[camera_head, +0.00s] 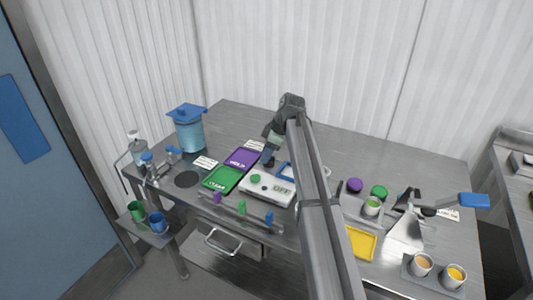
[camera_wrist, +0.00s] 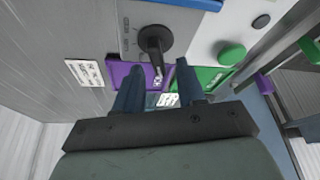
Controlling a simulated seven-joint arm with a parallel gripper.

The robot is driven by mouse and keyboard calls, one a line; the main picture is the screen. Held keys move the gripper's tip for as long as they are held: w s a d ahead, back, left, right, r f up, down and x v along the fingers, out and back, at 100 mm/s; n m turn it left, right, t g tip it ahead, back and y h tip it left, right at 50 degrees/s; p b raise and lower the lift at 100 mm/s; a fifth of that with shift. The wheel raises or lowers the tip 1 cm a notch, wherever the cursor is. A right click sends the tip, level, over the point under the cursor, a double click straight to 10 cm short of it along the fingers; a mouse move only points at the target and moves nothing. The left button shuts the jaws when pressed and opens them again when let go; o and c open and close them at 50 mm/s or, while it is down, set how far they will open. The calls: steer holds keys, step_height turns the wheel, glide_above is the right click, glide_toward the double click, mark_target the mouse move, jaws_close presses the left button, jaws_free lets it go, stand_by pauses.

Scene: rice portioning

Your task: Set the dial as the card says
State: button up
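The dial (camera_wrist: 155,40) is a black knob with a lever, set on a grey plate with small marks, in the wrist view. Its lever points toward the bottom of the picture, at the gap between my fingertips. In the head view my gripper (camera_head: 267,158) is low over the back of the table, and I cannot make out the dial there. A white card (camera_wrist: 85,72) lies left of the dial plate; its print is too small to read.
A purple tray (camera_head: 243,157) and a green tray (camera_head: 221,178) lie close by. A blue-lidded container (camera_head: 187,130) is at left; cups and a yellow tray (camera_head: 361,243) are at right.

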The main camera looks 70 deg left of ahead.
steer(key=shift+f, duration=0.15)
jaws_close()
stand_by(0.4)
